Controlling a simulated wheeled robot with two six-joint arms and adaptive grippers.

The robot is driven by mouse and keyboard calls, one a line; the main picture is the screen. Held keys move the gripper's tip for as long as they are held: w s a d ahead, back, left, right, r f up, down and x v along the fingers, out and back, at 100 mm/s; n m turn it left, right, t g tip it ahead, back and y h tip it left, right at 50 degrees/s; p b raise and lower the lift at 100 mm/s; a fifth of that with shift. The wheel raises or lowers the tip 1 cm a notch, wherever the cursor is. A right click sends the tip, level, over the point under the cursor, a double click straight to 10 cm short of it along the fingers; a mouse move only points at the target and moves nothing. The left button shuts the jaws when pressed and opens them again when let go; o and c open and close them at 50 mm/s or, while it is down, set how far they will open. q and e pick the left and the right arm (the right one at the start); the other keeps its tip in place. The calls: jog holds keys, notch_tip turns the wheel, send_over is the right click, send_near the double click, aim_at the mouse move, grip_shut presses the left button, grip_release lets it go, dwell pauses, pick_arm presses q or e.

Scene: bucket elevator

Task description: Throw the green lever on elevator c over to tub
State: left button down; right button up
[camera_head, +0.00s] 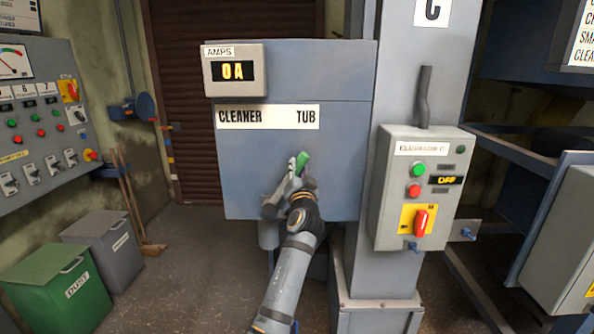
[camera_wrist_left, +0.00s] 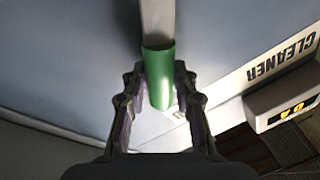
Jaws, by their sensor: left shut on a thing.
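The green lever grip (camera_head: 302,161) stands in front of the blue-grey elevator housing (camera_head: 240,160), under the label plate (camera_head: 267,117) reading CLEANER at left and TUB at right. The lever leans a little toward the TUB side in the head view. My left gripper (camera_head: 290,183) is shut on the lever, with fingers on both sides of it. In the left wrist view the green grip (camera_wrist_left: 160,80) sits between the fingers (camera_wrist_left: 160,100), with its grey shaft (camera_wrist_left: 158,22) running up. The lever's pivot is hidden behind the gripper.
The elevator C control box (camera_head: 422,185) with a red switch stands right of the lever and reads OFF. An AMPS display (camera_head: 234,71) reads 0A. A control panel (camera_head: 40,125), a grey bin (camera_head: 103,246) and a green dust bin (camera_head: 55,287) are at left. Floor between is clear.

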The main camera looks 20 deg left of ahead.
pick_arm(q)
jog(key=shift+f, duration=0.25)
jog(key=c, duration=1.3)
grip_release()
jog(key=shift+c, duration=0.2)
jog(key=o, duration=0.3)
jog(key=shift+d, duration=0.15)
jog(key=shift+r, duration=0.1)
jog(key=shift+r, duration=0.1)
notch_tip(320, 180, up, 10)
jog(key=shift+f, duration=0.1)
jog(key=shift+w, duration=0.1)
